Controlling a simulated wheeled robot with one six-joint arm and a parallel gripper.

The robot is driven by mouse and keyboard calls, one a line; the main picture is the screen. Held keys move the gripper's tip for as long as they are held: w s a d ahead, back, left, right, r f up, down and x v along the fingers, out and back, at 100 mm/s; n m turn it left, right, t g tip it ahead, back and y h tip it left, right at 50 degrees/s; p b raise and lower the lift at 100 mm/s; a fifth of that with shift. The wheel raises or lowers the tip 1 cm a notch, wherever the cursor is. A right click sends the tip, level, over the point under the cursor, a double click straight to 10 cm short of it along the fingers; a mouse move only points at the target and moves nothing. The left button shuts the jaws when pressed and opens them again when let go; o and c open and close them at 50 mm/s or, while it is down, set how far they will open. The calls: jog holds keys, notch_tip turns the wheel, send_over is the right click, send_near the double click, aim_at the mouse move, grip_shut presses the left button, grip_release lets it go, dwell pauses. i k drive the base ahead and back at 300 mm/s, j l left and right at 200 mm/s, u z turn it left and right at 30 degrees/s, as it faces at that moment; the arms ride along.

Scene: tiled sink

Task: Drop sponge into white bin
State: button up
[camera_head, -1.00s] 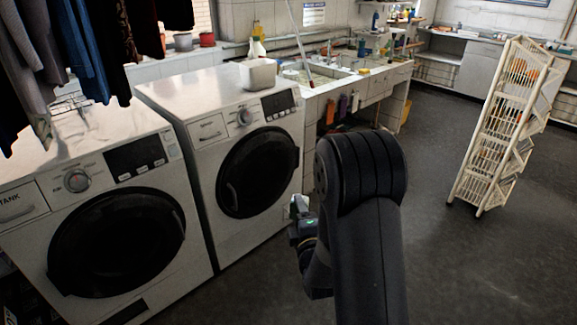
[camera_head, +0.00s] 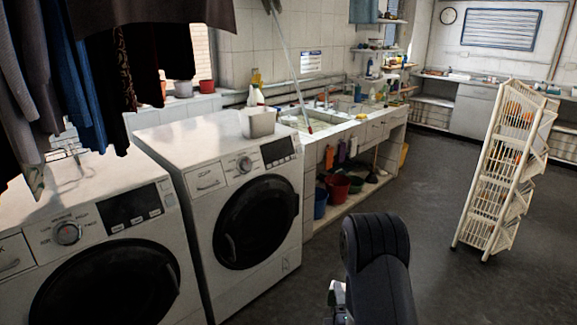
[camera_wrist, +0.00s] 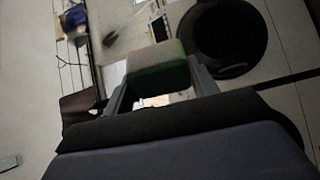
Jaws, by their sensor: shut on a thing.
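The sponge (camera_wrist: 158,70), greenish with a paler top face, is between my gripper's (camera_wrist: 160,75) two grey fingers in the wrist view. My gripper is shut on it and holds it in the air. The bin's inside is not visible.
Another washing machine (camera_head: 105,240) stands at the left, with dark clothes (camera_head: 95,70) hanging over it. A tiled sink (camera_head: 318,127) adjoins the right machine, with buckets (camera_head: 337,188) below. A white basket rack (camera_head: 497,175) stands at the right. The floor between is clear.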

aim_at(258, 122)
jog(key=i+j+z, duration=0.4)
jog(key=i, duration=0.2)
jog(key=i+j+z, duration=0.4)
jog(key=i, duration=0.15)
